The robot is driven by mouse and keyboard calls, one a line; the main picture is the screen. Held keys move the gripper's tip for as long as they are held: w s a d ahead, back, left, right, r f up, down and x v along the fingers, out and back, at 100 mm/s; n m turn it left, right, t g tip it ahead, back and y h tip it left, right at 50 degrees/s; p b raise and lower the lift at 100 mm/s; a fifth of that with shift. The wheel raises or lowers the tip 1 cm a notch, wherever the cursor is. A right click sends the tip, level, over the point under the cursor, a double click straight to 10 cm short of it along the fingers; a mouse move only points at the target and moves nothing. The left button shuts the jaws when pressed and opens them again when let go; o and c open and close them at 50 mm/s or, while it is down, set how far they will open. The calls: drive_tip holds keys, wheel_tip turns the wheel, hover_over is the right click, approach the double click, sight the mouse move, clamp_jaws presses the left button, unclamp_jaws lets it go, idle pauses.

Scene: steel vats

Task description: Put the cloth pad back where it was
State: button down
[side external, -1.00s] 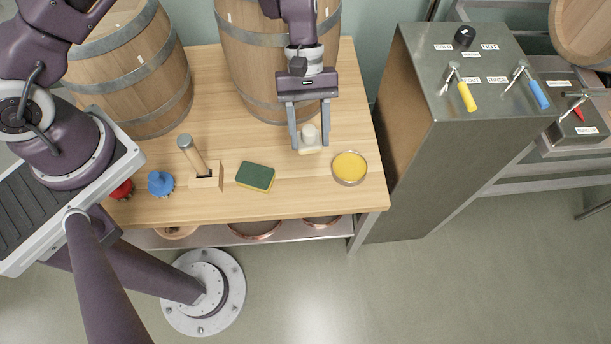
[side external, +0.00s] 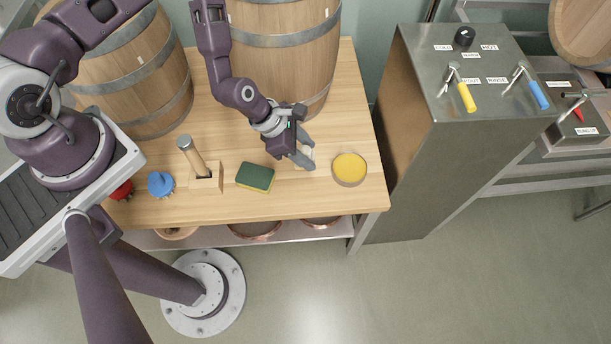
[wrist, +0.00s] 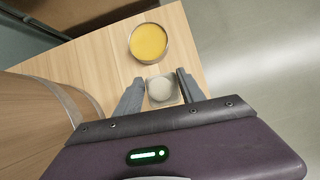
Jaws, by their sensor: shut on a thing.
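The cloth pad (side external: 310,153) is a small cream block, mostly hidden by my fingers in the side view. In the wrist view its pale round top (wrist: 161,88) shows between the two fingers, over the wooden bench. My gripper (side external: 309,155) is shut on the pad, low over the bench, between the green and yellow sponge (side external: 255,177) and the round tin of yellow paste (side external: 349,169). In the wrist view my gripper (wrist: 160,80) has the tin (wrist: 149,42) just beyond it. I cannot tell whether the pad touches the bench.
A mallet (side external: 194,158) in a wooden block, a blue brush (side external: 161,184) and a red brush (side external: 122,190) stand left on the bench (side external: 225,130). Two barrels (side external: 280,50) stand behind. A steel cabinet (side external: 440,150) rises on the right. Bare wood lies along the front edge.

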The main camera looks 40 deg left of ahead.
wheel_tip(320, 180, down, 9)
drive_tip(key=shift+f, duration=0.2)
drive_tip(key=c, duration=0.7)
unclamp_jaws()
drive_tip(key=shift+w, duration=0.1)
drive_tip(key=s+a+r+m+y, duration=0.1)
drive_tip(key=a+r+m, duration=0.35)
drive_tip(key=r, duration=0.75)
drive_tip(key=a+r+m+y, duration=0.2)
drive_tip(key=a+r+m, duration=0.3)
drive_tip(key=r, duration=0.7)
drive_tip(key=s+a+r+m+y, duration=0.1)
drive_tip(key=a+r+m, duration=0.2)
drive_tip(key=r+m, duration=0.7)
drive_tip(key=s+r+m, duration=0.2)
drive_tip(key=s+r, duration=0.3)
drive_tip(key=s, duration=0.1)
drive_tip(key=s+r+m+t, duration=0.1)
drive_tip(key=s+r+m, duration=0.1)
drive_tip(key=s+r, duration=0.4)
drive_tip(key=s+r+m, duration=0.2)
drive_tip(key=s+r, duration=0.4)
drive_tip(key=shift+r+m+t+y, duration=0.1)
drive_tip(key=shift+m+t+y, duration=0.2)
drive_tip(key=shift+m, duration=0.05)
